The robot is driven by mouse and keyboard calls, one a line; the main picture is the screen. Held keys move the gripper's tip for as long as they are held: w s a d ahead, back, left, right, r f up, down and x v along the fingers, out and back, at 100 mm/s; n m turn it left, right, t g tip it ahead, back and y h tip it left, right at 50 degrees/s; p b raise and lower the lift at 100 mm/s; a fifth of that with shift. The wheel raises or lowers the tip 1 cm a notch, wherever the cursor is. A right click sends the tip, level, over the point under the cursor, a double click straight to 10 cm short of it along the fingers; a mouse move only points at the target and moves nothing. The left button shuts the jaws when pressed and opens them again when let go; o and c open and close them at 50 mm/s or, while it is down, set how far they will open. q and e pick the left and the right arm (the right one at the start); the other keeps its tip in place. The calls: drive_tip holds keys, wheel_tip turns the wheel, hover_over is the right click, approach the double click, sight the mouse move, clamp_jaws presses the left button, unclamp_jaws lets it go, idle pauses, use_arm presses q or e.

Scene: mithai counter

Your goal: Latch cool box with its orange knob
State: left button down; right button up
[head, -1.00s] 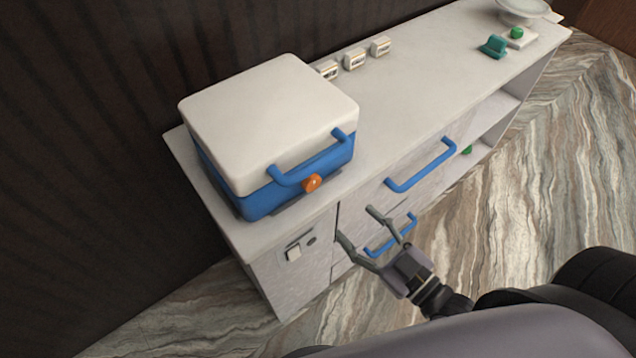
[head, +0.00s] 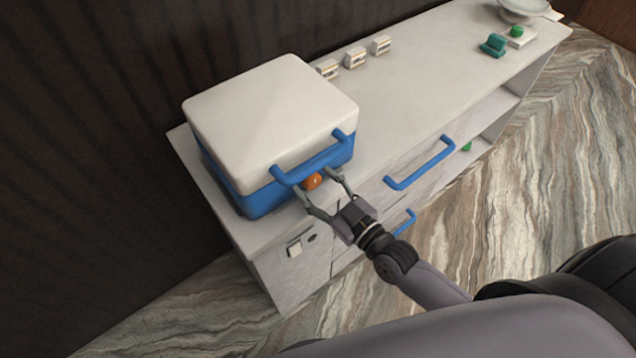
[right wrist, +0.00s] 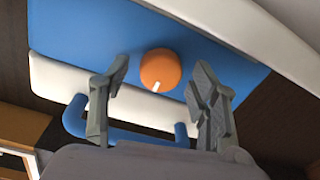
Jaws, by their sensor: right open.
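The cool box (head: 262,125) stands on the left end of the counter, with a blue body, a closed white lid and a blue handle (head: 312,160) at its front. The orange knob (head: 313,181) sits on the box's front, just below the handle. My right gripper (head: 319,190) is open, with one finger on each side of the knob and no clear contact. In the right wrist view the knob (right wrist: 160,70) lies between the open fingertips (right wrist: 160,78) and slightly beyond them, with a white mark on its face. My left gripper is not in view.
The counter (head: 420,75) has drawers with blue handles (head: 420,163) below and a switch plate (head: 294,249) on its front. A teal object (head: 493,46) and a bowl (head: 522,8) are at the far end.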

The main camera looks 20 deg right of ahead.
drive_tip(key=shift+c, duration=0.6)
drive_tip(key=c, duration=1)
drive_tip(key=shift+m, duration=0.3)
drive_tip(key=m, duration=0.3)
drive_tip(key=shift+m, duration=0.4)
drive_tip(key=m, duration=0.4)
drive_tip(key=shift+d+f+m, duration=0.1)
drive_tip(key=shift+m, duration=0.2)
drive_tip(key=m, duration=0.4)
drive_tip(key=shift+m+t, duration=0.3)
drive_tip(key=shift+t, duration=0.1)
drive_tip(key=shift+f+m+h+b, duration=0.1)
drive_tip(key=shift+m+h+b, duration=0.2)
drive_tip(key=shift+m, duration=2.1)
